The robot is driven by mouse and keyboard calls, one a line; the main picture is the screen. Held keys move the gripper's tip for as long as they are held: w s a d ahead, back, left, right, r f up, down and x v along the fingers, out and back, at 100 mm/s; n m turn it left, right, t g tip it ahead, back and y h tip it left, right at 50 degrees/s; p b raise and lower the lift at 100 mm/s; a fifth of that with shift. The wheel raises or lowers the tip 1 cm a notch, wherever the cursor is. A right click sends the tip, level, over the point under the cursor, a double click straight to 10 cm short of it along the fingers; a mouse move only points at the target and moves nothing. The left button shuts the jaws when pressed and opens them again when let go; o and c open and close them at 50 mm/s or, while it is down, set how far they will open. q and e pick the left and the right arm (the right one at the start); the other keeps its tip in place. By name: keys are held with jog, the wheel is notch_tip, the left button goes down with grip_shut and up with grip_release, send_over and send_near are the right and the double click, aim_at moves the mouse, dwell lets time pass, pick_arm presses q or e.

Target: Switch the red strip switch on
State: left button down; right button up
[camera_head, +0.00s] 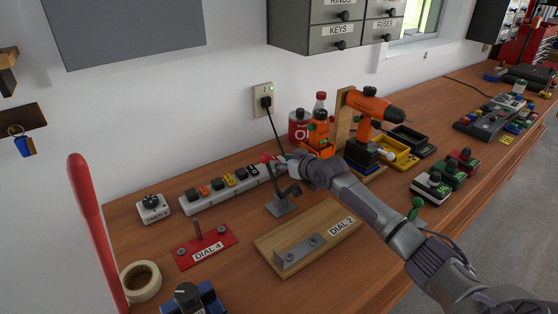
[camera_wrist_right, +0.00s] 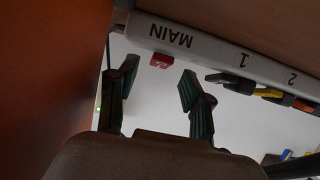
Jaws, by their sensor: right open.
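A long pale power strip (camera_head: 208,201) lies on the bench along the wall, with several switches on its top. The red switch (camera_head: 266,158) shows at its right end, beside my right gripper (camera_head: 284,172). In the wrist view, upside down, the strip (camera_wrist_right: 215,48) carries the labels MAIN, 1 and 2. The red switch (camera_wrist_right: 161,61) stands out by MAIN. My right gripper (camera_wrist_right: 158,82) is open and empty, its fingers on either side of the red switch in the picture. I cannot tell whether they touch it. My left gripper is not in view.
A wall socket (camera_head: 263,100) has a black cord running down behind my gripper. An orange drill (camera_head: 370,105), a red can (camera_head: 298,126) and yellow tray (camera_head: 394,152) stand to the right. A metal bracket (camera_head: 281,206), red DIAL 4 plate (camera_head: 207,247) and wooden DIAL 2 board (camera_head: 335,240) lie in front.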

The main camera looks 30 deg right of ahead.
jog(key=shift+x, duration=1.1)
jog(key=shift+c, duration=0.3)
